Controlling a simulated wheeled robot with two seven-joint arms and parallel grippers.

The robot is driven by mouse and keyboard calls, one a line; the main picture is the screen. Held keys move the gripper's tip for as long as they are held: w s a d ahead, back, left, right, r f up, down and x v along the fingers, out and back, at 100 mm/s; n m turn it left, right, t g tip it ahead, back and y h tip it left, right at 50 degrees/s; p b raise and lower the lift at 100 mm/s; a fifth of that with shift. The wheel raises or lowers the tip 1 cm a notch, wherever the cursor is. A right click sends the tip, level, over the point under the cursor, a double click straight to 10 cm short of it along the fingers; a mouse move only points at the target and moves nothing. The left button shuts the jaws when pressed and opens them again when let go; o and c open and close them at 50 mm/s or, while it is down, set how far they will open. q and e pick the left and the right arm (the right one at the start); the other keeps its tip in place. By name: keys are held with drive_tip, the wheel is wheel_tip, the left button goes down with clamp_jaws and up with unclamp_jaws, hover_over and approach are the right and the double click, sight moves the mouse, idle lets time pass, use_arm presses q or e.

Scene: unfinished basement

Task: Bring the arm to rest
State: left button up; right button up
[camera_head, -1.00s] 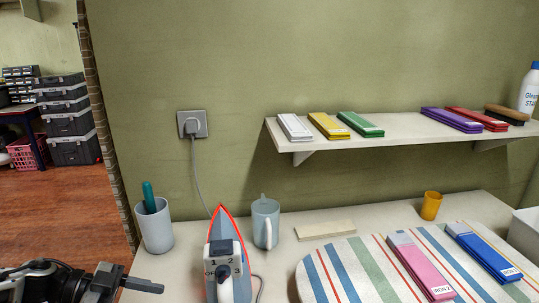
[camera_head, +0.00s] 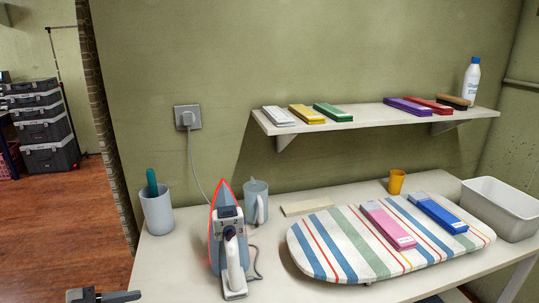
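My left gripper (camera_head: 104,296) shows only as a dark piece at the bottom left edge, in front of the table's left front part. The bottom edge cuts it off, so I cannot tell if it is open or shut. Nothing is seen held in the visible part. It is apart from the iron (camera_head: 231,240), which stands on its heel with a red-edged soleplate, to its right. My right gripper is out of view.
A shelf (camera_head: 365,121) hangs above.

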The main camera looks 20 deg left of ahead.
use_arm(q)
drive_tip(key=f+n+y, duration=0.1)
drive_tip(key=n+y, duration=0.1)
drive_tip(key=y, duration=0.1)
drive_tip(key=f+n+t+y, duration=0.1)
drive_tip(key=n+y, duration=0.1)
drive_tip(key=y, duration=0.1)
drive_tip(key=f+n+t+y, duration=0.1)
drive_tip(key=f+n+y, duration=0.1)
drive_tip(key=y, duration=0.1)
drive_tip(key=shift+w+d, duration=0.1)
drive_tip(key=shift+d, duration=0.15)
drive_tip(key=s+d+f+n+g, duration=0.2)
drive_tip(key=s+d+g, duration=0.8)
drive_tip(key=d, duration=0.6)
drive_tip(key=w+d+f+m+t+h, duration=0.1)
drive_tip(key=w+d+f+t+h, duration=0.1)
drive_tip(key=w+d+f+t, duration=0.2)
wheel_tip(320, 180, down, 6)
drive_tip(key=d+t, duration=0.1)
drive_tip(key=t, duration=0.2)
drive_tip(key=shift+f+h, duration=0.15)
drive_tip(key=shift+h, duration=0.15)
drive_tip(key=shift+w+a, duration=0.1)
drive_tip(key=shift+w, duration=0.05)
drive_tip(key=shift+c, duration=0.3)
